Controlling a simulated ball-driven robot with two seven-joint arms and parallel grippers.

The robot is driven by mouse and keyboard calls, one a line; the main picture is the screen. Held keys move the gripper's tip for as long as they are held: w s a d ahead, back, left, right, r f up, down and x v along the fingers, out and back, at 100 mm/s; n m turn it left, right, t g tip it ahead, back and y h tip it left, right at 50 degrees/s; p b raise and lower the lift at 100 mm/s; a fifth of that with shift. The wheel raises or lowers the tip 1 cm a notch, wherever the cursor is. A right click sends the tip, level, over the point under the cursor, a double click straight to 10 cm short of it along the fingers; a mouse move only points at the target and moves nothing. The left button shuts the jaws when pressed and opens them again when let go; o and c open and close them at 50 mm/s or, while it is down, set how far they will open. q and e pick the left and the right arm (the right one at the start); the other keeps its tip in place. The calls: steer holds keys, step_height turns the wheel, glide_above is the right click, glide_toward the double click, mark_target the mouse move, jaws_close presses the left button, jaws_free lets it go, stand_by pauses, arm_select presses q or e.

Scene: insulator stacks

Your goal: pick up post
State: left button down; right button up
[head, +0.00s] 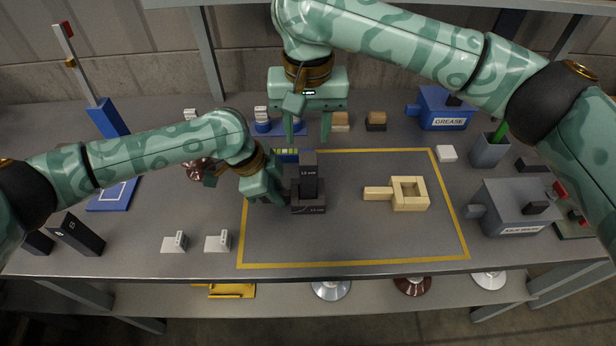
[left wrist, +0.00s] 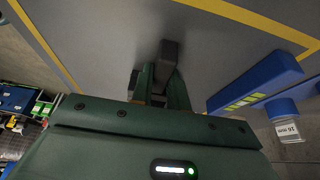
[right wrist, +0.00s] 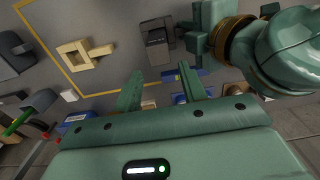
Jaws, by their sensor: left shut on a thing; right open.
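A dark grey post (head: 309,173) with a white size label stands upright at the left part of the yellow-outlined mat. A wider dark labelled block (head: 308,204) is at its foot. My left gripper (head: 286,192) reaches in from the left, low beside them, and is shut on the post, whose dark end (left wrist: 168,52) shows between the fingers in the left wrist view. The exact grip contact is partly hidden. My right gripper (head: 308,128) is open and empty, behind and above the post, fingers pointing down; the post also shows in the right wrist view (right wrist: 155,27).
A pale wooden square frame with a handle (head: 410,207) lies on the mat (head: 350,240) to the right. A grey labelled box (head: 515,207), a blue grease box (head: 443,108) and a grey cup (head: 489,152) stand at the right. Small white blocks (head: 217,241) sit front left.

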mark_target(308, 173)
step_height(308, 173, down, 12)
steer(key=shift+s+r, duration=0.1)
steer(key=shift+r, duration=0.15)
steer(key=c, duration=0.9)
